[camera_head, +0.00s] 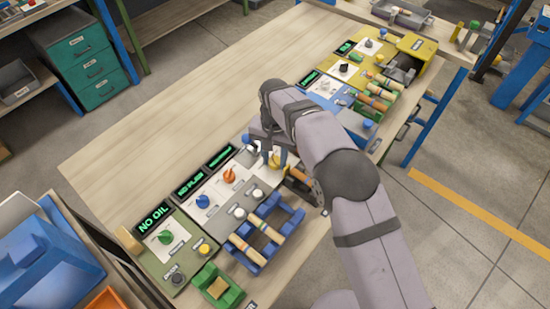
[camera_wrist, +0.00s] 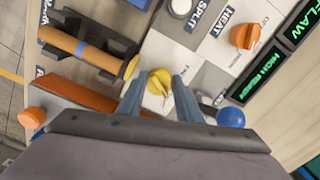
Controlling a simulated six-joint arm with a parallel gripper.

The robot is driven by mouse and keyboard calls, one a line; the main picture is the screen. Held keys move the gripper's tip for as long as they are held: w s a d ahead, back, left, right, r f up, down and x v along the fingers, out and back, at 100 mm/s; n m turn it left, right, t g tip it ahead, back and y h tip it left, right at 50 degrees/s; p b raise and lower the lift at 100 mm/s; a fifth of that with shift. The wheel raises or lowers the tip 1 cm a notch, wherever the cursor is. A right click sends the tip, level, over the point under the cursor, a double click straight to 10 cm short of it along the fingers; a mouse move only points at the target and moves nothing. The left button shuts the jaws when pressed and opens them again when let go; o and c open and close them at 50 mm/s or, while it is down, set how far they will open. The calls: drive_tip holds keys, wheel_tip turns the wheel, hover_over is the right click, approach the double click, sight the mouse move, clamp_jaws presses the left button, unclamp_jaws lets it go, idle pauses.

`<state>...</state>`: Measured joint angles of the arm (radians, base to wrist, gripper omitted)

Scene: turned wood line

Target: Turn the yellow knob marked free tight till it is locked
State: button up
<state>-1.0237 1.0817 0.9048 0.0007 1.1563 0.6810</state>
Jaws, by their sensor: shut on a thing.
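The yellow knob (camera_wrist: 159,82) sits on a pale panel and shows between my gripper's two fingers in the wrist view. My gripper (camera_wrist: 160,95) is shut on the knob, with one grey-blue finger on each side of it. In the head view the knob (camera_head: 274,160) shows beside my gripper (camera_head: 270,152), partly covered by the arm. The knob's markings are mostly hidden by the fingers, so I cannot read its setting.
An orange knob (camera_wrist: 244,36) and a white button (camera_wrist: 180,7) are close by on the panel. A blue knob (camera_wrist: 231,117) stands beside the right finger. A turned wood piece (camera_wrist: 82,50) lies in a dark holder on the left. Bare tabletop (camera_head: 150,145) lies behind the panels.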

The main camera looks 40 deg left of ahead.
sight(274, 160)
drive_tip(key=shift+w+a+r+m, duration=0.1)
drive_tip(key=shift+m, duration=1.2)
drive_tip(key=o, duration=1)
drive_tip(key=shift+o, duration=0.2)
drive_tip(key=shift+r+b, duration=1)
drive_tip(key=shift+r, duration=2.65)
